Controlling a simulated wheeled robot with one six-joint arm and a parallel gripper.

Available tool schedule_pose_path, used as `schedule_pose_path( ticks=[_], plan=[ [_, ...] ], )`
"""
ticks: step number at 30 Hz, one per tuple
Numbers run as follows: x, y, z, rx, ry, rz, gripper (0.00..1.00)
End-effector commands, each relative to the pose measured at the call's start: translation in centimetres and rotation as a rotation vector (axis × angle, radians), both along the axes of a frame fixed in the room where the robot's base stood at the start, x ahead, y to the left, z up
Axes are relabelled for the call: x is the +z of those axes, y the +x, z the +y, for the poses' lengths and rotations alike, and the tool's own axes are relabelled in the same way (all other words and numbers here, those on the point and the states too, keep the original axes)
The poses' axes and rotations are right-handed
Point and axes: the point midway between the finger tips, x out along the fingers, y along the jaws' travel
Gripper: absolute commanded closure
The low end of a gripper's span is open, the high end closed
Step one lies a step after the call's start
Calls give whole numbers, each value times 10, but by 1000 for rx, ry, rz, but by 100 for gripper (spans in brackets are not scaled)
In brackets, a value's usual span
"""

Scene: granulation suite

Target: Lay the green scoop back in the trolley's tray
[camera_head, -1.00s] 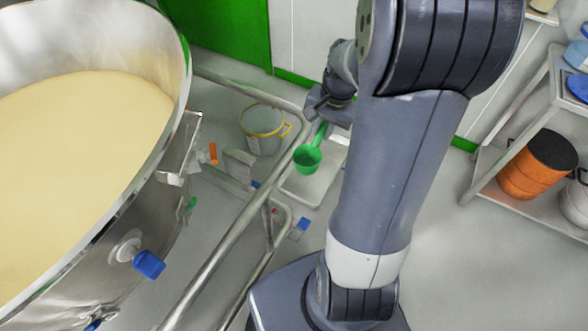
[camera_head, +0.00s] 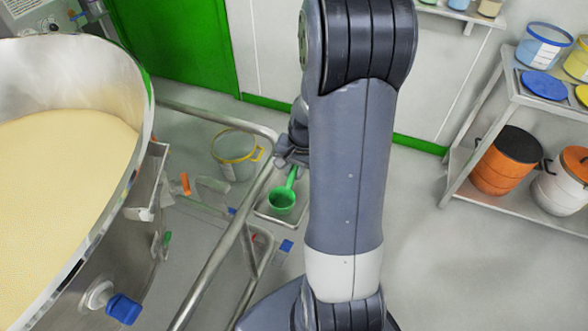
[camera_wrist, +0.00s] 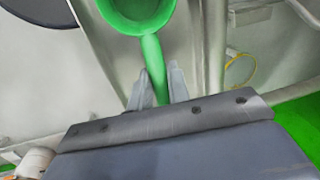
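The green scoop (camera_head: 282,201) is at my gripper (camera_head: 291,158) in the head view, its bowl towards the camera. The bowl overlaps the trolley's shallow metal tray (camera_head: 268,214); I cannot tell whether it touches the tray or hangs above it. In the wrist view, the scoop (camera_wrist: 140,10) has its bowl at the top edge, and its green handle runs down between the two grey fingers of my gripper (camera_wrist: 160,86). The fingers sit close against the handle.
A tubular trolley rail (camera_head: 225,250) runs beside the tray. A steel vessel of pale powder (camera_head: 60,170) stands left. A bucket with a yellow rim (camera_head: 237,158) is behind the rail. A shelf rack (camera_head: 480,170) with tubs stands right. Open floor lies between arm and rack.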

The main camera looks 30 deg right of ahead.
Motion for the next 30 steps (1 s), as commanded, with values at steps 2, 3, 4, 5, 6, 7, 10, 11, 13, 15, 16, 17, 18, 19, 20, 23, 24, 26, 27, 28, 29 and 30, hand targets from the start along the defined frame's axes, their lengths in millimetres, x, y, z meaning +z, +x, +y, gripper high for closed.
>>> schedule_pose_path(
  ticks=[2,3,4,5,6,7,10,11,13,15,16,17,18,19,20,23,24,26,27,28,29,30],
  plan=[
    [0,0,0,0,0,0,77],
    [0,0,0,0,0,0,74],
    [0,0,0,0,0,0,71],
    [0,0,0,0,0,0,69],
    [0,0,0,0,0,0,66],
    [0,0,0,0,0,0,63],
    [0,0,0,0,0,0,61],
    [0,0,0,0,0,0,61],
    [0,0,0,0,0,0,61],
    [1,0,0,0,0,0,61],
    [2,0,0,0,0,0,61],
    [3,0,0,0,0,0,61],
    [6,0,0,0,-1,-1,61],
    [10,0,-1,0,-1,-2,61],
    [14,0,-1,0,-1,-3,61],
    [33,-2,-4,-1,-3,-5,61],
    [42,-3,-5,0,-2,-5,61],
    [56,-5,-6,0,-2,-6,61],
    [65,-6,-7,0,-2,-5,61],
    [71,-7,-8,-1,-3,-5,61],
    [77,-7,-9,-1,-2,-5,61],
    [85,-8,-10,-1,-2,-5,61]
  ],
)
